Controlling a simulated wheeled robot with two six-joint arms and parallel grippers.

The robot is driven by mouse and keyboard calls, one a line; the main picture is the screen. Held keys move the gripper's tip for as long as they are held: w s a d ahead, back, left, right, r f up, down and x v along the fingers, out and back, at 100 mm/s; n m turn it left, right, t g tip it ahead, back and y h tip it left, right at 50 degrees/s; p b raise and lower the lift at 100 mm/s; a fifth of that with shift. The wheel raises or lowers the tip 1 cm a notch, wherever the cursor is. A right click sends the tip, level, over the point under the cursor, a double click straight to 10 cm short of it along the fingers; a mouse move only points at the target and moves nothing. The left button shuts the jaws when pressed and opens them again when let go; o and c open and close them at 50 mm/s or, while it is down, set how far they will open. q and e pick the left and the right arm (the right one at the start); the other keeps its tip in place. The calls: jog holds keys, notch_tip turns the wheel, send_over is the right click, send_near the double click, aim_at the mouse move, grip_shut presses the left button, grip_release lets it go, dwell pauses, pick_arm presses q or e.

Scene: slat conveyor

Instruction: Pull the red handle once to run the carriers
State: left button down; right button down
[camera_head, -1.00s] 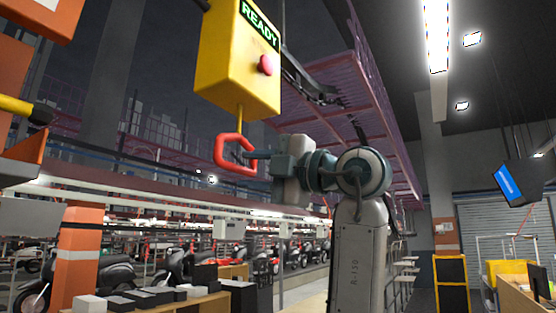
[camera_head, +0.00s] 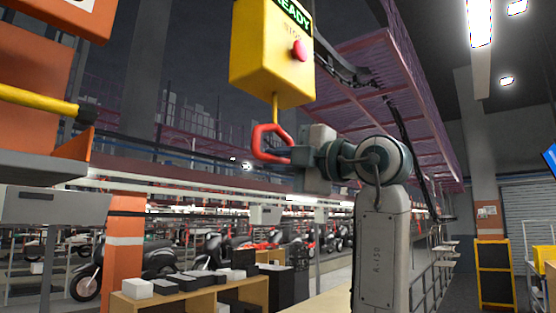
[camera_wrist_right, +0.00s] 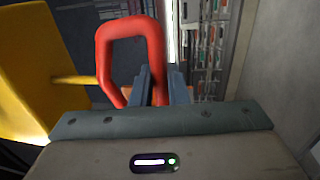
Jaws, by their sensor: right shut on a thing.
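The red handle (camera_head: 266,143) is a closed loop that hangs on a yellow rod below a yellow control box (camera_head: 268,62). The box has a green READY sign and a red stop button (camera_head: 299,50). My right gripper (camera_head: 283,154) comes in from the right and is shut on the handle's right side. In the right wrist view the red handle (camera_wrist_right: 128,60) stands upright, with the gripper's two fingers (camera_wrist_right: 158,85) around its right bar. The yellow box is at the left there. My left gripper is not in view.
An orange frame with a yellow bar (camera_head: 40,101) stands at the left. A wooden shelf (camera_head: 190,300) with dark and white boxes is below, with scooters behind. A pink mesh guard (camera_head: 350,90) hangs overhead behind my arm.

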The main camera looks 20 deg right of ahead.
notch_tip(320, 180, down, 6)
jog(key=b, duration=0.4)
jog(key=shift+r, duration=0.25)
notch_tip(320, 180, up, 6)
jog(key=p, duration=0.4)
jog(key=c, duration=1.4)
grip_release()
